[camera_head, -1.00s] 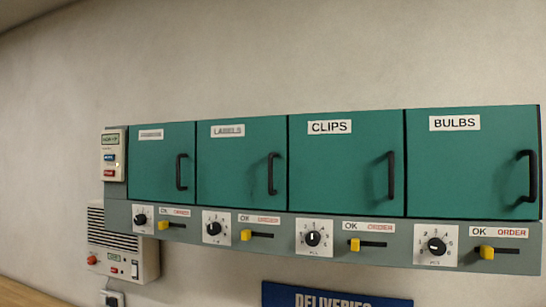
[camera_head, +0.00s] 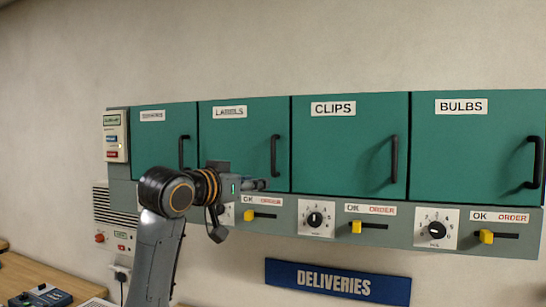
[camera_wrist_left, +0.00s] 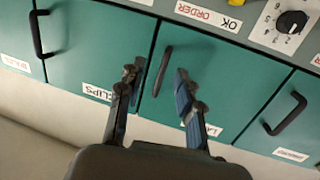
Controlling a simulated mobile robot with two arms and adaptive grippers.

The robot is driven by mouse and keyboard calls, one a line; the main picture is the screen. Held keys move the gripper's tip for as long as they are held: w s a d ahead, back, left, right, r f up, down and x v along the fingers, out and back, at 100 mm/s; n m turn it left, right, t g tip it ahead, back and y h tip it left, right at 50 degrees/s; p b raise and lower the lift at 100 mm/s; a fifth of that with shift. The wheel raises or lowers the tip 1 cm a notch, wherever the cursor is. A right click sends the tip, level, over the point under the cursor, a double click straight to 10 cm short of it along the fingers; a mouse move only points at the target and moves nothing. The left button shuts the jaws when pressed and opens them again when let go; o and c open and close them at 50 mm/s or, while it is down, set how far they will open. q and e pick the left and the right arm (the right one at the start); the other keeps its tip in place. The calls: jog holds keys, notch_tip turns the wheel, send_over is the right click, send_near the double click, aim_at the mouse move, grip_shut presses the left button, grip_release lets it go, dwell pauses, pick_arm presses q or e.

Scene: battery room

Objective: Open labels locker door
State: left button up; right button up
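The labels locker door (camera_head: 240,150) is a shut teal door with a LABELS sign and a dark vertical bar handle (camera_head: 275,156) on its right side. My left gripper (camera_head: 262,184) is in front of the lower part of this door, its fingertips pointing right, just below and left of the handle in the head view. In the left wrist view, which is turned over, the gripper (camera_wrist_left: 157,82) is open and empty. The labels handle (camera_wrist_left: 162,70) appears between its two fingers; I cannot tell how far beyond the tips it is. My right gripper is not in view.
The clips door (camera_head: 345,150) and bulbs door (camera_head: 470,150) are shut to the right, another shut door (camera_head: 160,145) to the left. Dials and yellow sliders (camera_head: 250,215) line the panel below. A blue DELIVERIES sign (camera_head: 338,282) hangs beneath. A bench (camera_head: 30,275) is lower left.

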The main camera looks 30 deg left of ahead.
aim_at(272, 156)
pick_arm(q)
notch_tip(272, 156, up, 5)
jog(key=s+a+t, duration=0.1)
jog(key=s+a, duration=0.1)
jog(key=w+p, duration=0.7)
jog(key=w, duration=0.6)
jog(key=shift+r, duration=0.1)
jog(key=shift+w, duration=0.35)
jog(key=shift+c, duration=0.2)
grip_shut()
